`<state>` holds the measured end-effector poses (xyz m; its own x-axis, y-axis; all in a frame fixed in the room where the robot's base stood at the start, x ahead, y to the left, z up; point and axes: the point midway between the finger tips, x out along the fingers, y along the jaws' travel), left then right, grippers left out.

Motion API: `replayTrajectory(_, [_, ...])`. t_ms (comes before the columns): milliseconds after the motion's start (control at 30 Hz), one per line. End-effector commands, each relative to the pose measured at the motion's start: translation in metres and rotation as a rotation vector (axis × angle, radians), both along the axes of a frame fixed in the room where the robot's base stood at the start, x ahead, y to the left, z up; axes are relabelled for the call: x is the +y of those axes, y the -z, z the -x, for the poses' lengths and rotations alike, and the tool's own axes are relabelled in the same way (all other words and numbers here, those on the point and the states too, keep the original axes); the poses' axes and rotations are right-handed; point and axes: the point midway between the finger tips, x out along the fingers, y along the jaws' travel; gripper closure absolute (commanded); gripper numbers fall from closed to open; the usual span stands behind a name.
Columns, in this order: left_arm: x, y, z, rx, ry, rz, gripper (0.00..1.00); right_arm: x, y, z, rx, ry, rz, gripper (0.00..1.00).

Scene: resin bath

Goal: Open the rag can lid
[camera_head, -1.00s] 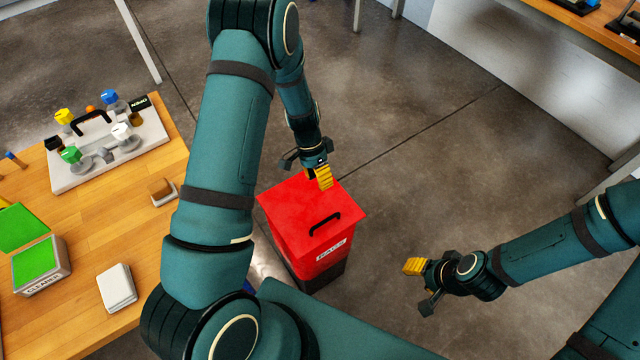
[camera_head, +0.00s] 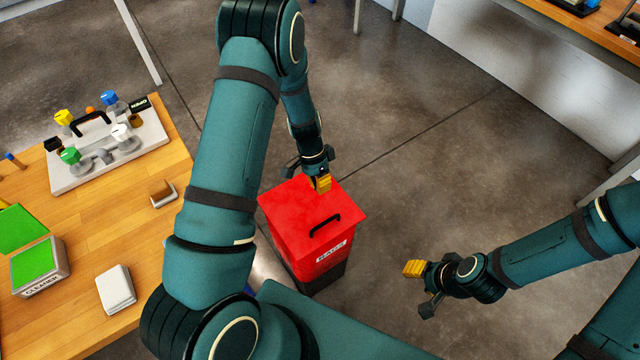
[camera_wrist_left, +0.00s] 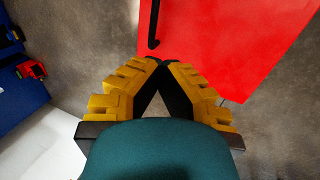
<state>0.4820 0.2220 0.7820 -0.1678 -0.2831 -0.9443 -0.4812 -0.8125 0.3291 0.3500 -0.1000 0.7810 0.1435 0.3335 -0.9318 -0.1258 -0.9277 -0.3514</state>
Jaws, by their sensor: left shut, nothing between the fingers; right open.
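The red rag can (camera_head: 300,255) stands on the floor right of the wooden table, with its flat red lid (camera_head: 296,210) closed and a black bar handle (camera_head: 325,226) on top. My left gripper (camera_head: 322,184) is shut and empty at the lid's far edge; whether it touches the lid cannot be told. In the left wrist view its yellow fingertips (camera_wrist_left: 160,62) meet just off the edge of the red lid (camera_wrist_left: 225,40), near one end of the black handle (camera_wrist_left: 154,25). My right gripper (camera_head: 416,268) is open and empty, right of the can.
The wooden table (camera_head: 85,260) at left holds a grey fixture plate (camera_head: 75,175) with coloured knobs, a box labelled cleaner (camera_head: 40,280), a white block (camera_head: 116,289) and a small brown-topped block (camera_head: 162,194). The floor (camera_head: 420,150) behind and right of the can is clear.

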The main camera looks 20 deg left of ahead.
Motion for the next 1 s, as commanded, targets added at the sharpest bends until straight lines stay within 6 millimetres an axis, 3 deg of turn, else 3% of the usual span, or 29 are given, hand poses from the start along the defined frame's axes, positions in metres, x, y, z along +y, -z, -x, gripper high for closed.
replayTrajectory(33, [0.000, 0.000, 0.000, 0.000, 0.000, 0.000, 0.85, 0.000, 0.000, 0.000, 0.000, 0.000, 0.000, 0.53])
replayTrajectory(100, [0.000, 0.000, 0.000, 0.000, 0.000, 0.000, 0.61, 0.000, 0.000, 0.000, 0.000, 0.000, 0.000, 0.53])
replayTrajectory(133, [0.000, 0.000, 0.000, 0.000, 0.000, 0.000, 0.59, 0.000, 0.000, 0.000, 0.000, 0.000, 0.000, 0.53])
replayTrajectory(433, [0.000, -0.001, 0.000, -0.001, 0.000, 0.000, 0.59, 0.000, 0.000, 0.000, 0.000, 0.000, 0.000, 0.53])
replayTrajectory(567, [0.003, -0.010, -0.003, -0.004, 0.000, 0.000, 0.59, 0.000, 0.000, 0.000, 0.000, 0.000, 0.000, 0.53])
replayTrajectory(1000, [0.027, -0.089, -0.017, -0.005, -0.001, -0.001, 0.59, 0.000, 0.000, 0.000, 0.000, 0.000, 0.000, 0.53])
